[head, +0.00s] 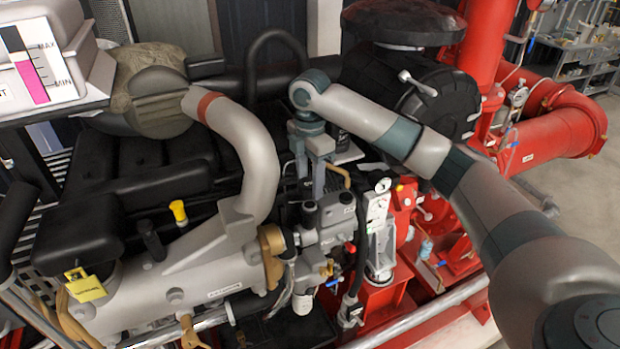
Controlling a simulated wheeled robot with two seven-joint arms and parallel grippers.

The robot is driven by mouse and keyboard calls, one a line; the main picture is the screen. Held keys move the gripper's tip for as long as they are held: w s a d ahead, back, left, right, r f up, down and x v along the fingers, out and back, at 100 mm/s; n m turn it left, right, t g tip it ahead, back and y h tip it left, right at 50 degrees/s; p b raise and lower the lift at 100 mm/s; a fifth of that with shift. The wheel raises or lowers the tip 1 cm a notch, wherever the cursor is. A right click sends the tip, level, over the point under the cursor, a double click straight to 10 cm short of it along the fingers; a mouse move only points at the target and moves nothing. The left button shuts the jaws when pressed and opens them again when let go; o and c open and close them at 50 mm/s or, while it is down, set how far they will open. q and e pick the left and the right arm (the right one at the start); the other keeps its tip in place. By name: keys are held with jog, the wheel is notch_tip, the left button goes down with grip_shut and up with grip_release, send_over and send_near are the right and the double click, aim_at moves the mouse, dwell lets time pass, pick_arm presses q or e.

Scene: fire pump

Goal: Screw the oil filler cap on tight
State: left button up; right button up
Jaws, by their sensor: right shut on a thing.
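My right gripper (318,188) points straight down above the engine's middle, behind the grey valve and pump block. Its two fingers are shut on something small. The fingers and the engine parts hide most of it, so I cannot make out its shape or whether it sits on a filler neck. I take it to be the oil filler cap. A yellow-topped handle (178,211) stands upright on the engine at the left, apart from the gripper. My left gripper is not in view.
A thick grey pipe (255,150) with a red band arches left of my right gripper. A black round housing (410,90) stands behind my right arm. Red pipework (560,130) fills the right side. A sight gauge (38,65) marked MAX and MIN is at top left.

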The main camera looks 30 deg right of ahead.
jog(key=shift+s+f, duration=0.15)
jog(key=shift+f, duration=1.9)
jog(key=shift+f, duration=0.4)
dwell(1.7)
jog(key=o, duration=0.4)
jog(key=c, duration=0.8)
jog(key=shift+m, duration=1.8)
jog(key=shift+m, duration=1.7)
